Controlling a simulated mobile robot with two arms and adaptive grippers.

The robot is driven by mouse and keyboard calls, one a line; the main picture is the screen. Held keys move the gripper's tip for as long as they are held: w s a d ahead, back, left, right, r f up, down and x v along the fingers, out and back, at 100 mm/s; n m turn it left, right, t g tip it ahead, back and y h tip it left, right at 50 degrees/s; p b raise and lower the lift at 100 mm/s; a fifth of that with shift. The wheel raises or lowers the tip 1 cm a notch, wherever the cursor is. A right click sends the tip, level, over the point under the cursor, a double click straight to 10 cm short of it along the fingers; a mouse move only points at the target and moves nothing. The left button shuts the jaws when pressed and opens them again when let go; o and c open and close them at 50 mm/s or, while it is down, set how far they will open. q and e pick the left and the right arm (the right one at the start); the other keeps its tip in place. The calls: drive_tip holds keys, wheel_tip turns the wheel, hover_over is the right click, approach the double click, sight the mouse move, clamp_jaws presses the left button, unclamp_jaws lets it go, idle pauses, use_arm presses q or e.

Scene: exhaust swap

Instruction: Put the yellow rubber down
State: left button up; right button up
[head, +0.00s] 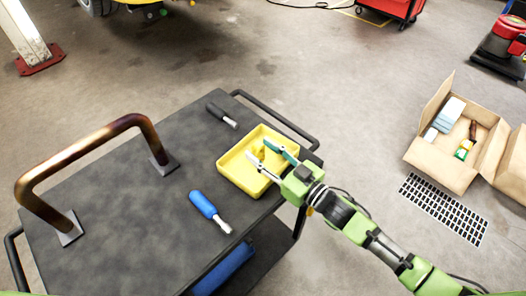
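My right gripper (258,151) reaches over the yellow tray (236,181) from the right, with its fingertips low over the inside of the tray. Its two fingers are spread apart. A small yellow piece, which looks like the yellow rubber (258,155), shows between and just past the fingertips. It blends with the yellow tray, so its outline and any contact with the fingers are hard to see. The tray stands on the dark cart top (130,215) near its right edge. My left gripper is not in view.
A blue-handled tool (203,205) and a black-handled tool (222,115) lie either side of the tray. A bent exhaust pipe (85,145) stands on the cart's left. A cardboard box (437,160) with items and a black grid mat (443,209) are on the floor right.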

drive_tip(key=shift+r+p, duration=0.35)
drive_tip(key=shift+r, duration=0.3)
drive_tip(key=v, duration=0.3)
drive_tip(key=b+v, duration=0.1)
drive_tip(key=v, duration=0.7)
drive_tip(key=shift+f+b, duration=0.25)
drive_tip(key=shift+b, duration=0.1)
drive_tip(key=shift+s+d+r, duration=0.1)
drive_tip(key=shift+s+d, duration=0.25)
